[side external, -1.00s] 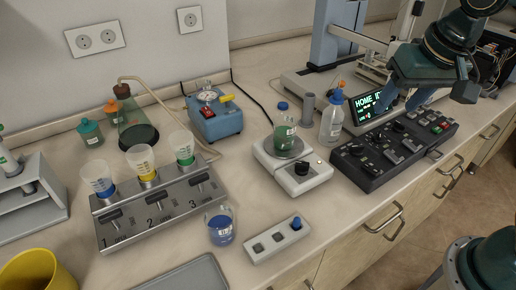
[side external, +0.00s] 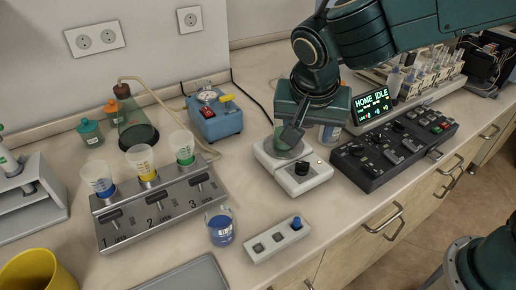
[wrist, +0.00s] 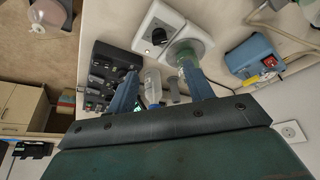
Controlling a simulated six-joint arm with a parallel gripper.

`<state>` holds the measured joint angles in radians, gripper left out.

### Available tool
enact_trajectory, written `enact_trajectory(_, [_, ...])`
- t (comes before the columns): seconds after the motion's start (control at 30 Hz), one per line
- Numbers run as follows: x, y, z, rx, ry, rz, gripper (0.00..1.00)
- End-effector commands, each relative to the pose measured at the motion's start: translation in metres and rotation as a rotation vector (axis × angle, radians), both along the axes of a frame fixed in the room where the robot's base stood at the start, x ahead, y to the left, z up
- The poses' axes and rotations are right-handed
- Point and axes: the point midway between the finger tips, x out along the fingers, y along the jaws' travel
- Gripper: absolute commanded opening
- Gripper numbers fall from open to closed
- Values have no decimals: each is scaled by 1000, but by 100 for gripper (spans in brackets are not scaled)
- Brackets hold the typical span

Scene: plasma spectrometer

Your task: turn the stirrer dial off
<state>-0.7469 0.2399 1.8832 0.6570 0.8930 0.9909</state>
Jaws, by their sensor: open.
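The white stirrer (side external: 280,166) stands on the bench in the middle of the side view. Its black dial (side external: 302,168) is on the front right of its top; the dial also shows in the wrist view (wrist: 159,36). A bottle with green liquid (wrist: 186,60) stands on the round plate; in the side view my gripper mostly hides it. My gripper (side external: 294,131) is open and empty, pointing down above the plate, behind and above the dial and apart from it. In the wrist view my two fingers (wrist: 160,72) are spread, with the dial beyond them.
A black control panel (side external: 385,160) stands right of the stirrer. A clear bottle (wrist: 152,84) is close behind it, partly hidden in the side view. A blue device (side external: 213,118) stands back left. A beaker of blue liquid (side external: 220,228) and a small button box (side external: 276,240) are in front.

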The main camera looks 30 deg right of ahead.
Motion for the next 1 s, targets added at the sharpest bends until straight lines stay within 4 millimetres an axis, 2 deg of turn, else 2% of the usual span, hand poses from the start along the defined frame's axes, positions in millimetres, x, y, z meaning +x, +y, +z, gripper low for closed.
enact_trajectory(0.27, [2, -3, -6, -2, 0, 1, 52])
enact_trajectory(0.43, [6, -7, -20, -3, 2, 0, 52])
enact_trajectory(1.0, [28, -30, -98, -2, 2, 0, 52])
